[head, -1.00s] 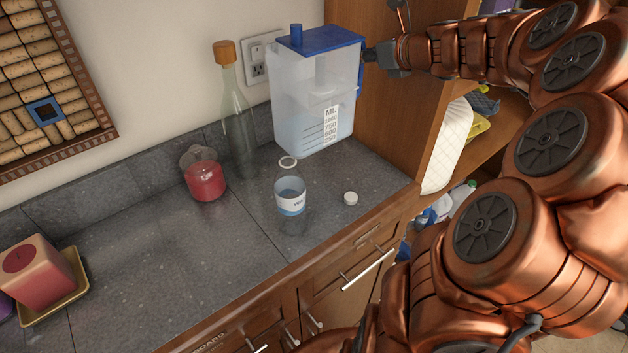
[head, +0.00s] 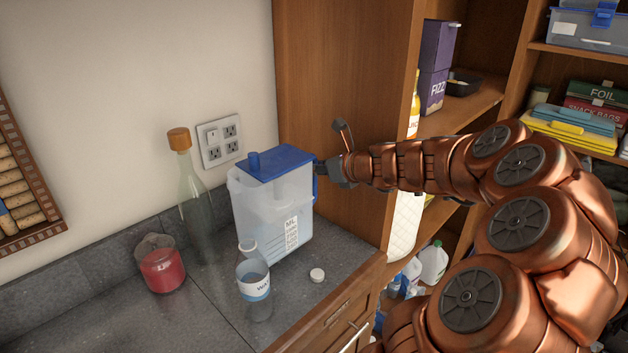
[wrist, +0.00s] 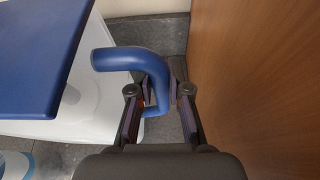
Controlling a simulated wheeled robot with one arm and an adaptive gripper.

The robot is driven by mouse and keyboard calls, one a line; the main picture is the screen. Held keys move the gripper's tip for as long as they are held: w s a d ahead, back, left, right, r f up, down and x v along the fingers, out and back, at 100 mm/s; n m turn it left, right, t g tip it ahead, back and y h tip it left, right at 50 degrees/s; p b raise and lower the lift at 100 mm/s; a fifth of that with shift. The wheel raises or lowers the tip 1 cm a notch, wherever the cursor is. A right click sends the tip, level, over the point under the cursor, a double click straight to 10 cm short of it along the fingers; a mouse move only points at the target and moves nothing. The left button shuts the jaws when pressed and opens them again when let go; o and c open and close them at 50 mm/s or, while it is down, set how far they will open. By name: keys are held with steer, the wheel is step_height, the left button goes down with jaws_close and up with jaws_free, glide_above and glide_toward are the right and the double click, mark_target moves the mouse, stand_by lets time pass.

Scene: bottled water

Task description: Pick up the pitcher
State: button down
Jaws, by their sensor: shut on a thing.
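The pitcher (head: 262,215) has a clear body with a printed scale and a blue lid (head: 275,165). It is upright over the back right of the counter; I cannot tell if its base touches the top. My gripper (head: 322,172) reaches in from the right, at the pitcher's handle side. In the wrist view, the gripper (wrist: 158,92) has its fingers on either side of the blue handle (wrist: 122,58) and is shut on it. The pitcher's lid (wrist: 25,55) fills the upper left there. The handle's far part is partly hidden by the fingers.
A tall glass bottle (head: 192,200) and red jar (head: 161,265) stand left. A wooden cabinet side (head: 345,100) rises close behind the gripper.

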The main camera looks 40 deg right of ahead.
steer(key=shift+f, duration=1.7)
steer(key=c, duration=1.1)
jaws_free()
